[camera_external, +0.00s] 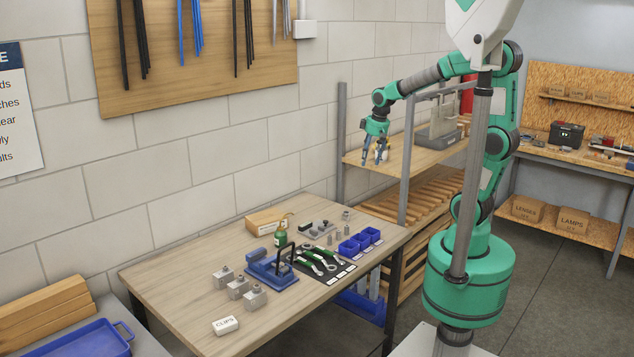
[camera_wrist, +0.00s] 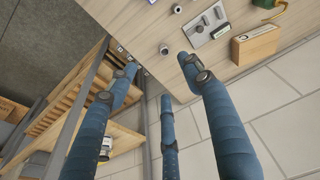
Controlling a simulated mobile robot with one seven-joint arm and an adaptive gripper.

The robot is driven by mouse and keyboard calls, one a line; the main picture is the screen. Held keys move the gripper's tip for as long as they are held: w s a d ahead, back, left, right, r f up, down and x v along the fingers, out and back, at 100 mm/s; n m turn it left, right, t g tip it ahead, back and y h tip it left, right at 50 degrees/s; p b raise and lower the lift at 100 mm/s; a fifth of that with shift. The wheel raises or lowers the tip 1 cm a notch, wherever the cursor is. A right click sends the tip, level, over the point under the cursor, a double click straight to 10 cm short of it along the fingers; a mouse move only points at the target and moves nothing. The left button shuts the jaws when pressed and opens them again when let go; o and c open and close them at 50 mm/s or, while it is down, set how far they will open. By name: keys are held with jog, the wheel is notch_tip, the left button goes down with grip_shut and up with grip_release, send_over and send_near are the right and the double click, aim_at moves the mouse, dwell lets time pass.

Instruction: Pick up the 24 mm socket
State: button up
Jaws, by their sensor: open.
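Small grey metal cylinders that look like sockets stand on the workbench near its right back edge, one of them at the back (camera_external: 346,215). In the wrist view a socket (camera_wrist: 164,49) stands near the table edge and another socket (camera_wrist: 177,9) stands farther up. No size marking is legible, so I cannot tell which is the 24 mm one. My gripper (camera_external: 374,158) hangs in the air beyond the right end of the workbench, in front of the shelf. In the wrist view its blue fingers (camera_wrist: 160,76) are spread with nothing between them.
A shelf rack (camera_external: 403,155) with metal posts stands close to my arm.

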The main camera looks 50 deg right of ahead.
jog(key=w+d+f+g, duration=0.1)
jog(key=w+f, duration=0.7)
jog(key=f, duration=0.1)
jog(key=n+g, duration=0.1)
jog(key=g, duration=0.1)
send_over(346, 212)
notch_tip(346, 212, down, 10)
jog(key=shift+a+r, duration=0.1)
jog(key=shift+r, duration=0.1)
jog(key=shift+s+f, duration=0.1)
jog(key=shift+f, duration=0.05)
jog(key=shift+f+b, duration=0.65)
jog(key=shift+f, duration=3.5)
jog(key=shift+f, duration=0.1)
jog(key=shift+f+b, duration=0.65)
jog(key=shift+f, duration=1.9)
